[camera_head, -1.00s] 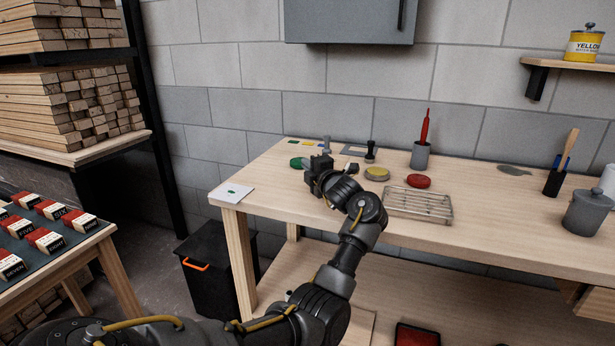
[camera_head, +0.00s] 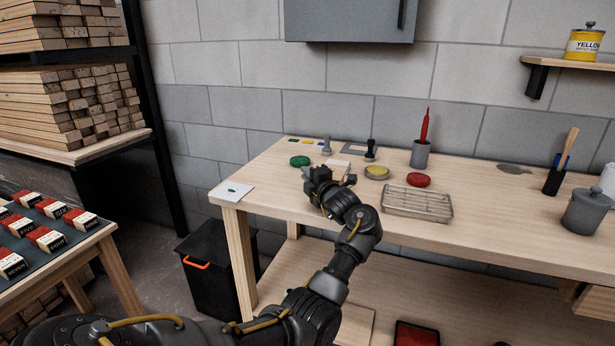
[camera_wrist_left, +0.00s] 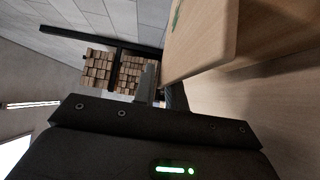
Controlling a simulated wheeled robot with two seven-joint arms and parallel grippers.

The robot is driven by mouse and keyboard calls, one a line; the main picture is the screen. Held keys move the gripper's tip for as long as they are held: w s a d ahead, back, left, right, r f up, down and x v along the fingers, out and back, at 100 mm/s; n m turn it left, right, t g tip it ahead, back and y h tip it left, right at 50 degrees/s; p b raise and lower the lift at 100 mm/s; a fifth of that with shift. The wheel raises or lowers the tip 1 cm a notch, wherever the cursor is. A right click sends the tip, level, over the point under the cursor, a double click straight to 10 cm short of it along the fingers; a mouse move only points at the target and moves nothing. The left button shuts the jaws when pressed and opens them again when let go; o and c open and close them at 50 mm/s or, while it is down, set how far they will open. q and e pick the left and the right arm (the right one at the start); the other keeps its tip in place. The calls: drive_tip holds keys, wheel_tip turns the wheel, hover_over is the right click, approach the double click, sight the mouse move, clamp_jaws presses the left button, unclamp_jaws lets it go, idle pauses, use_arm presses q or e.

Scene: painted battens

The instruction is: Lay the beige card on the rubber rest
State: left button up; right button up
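My left gripper (camera_head: 317,174) is above the left part of the workbench (camera_head: 275,196), in front of the green round pad. It also shows in the left wrist view (camera_wrist_left: 160,90), where its fingers look close together, but their gap is unclear. A small pale piece (camera_head: 341,168) shows just behind and right of the gripper, partly hidden; I cannot tell whether it is the beige card. No other clear beige card shows. I cannot identify the rubber rest with certainty. My right gripper is not in view.
A cup with a red tool (camera_head: 420,154) stands behind.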

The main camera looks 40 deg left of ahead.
use_arm(q)
drive_tip(key=shift+o, duration=1)
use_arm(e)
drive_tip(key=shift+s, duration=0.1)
use_arm(q)
drive_tip(key=shift+r, duration=0.1)
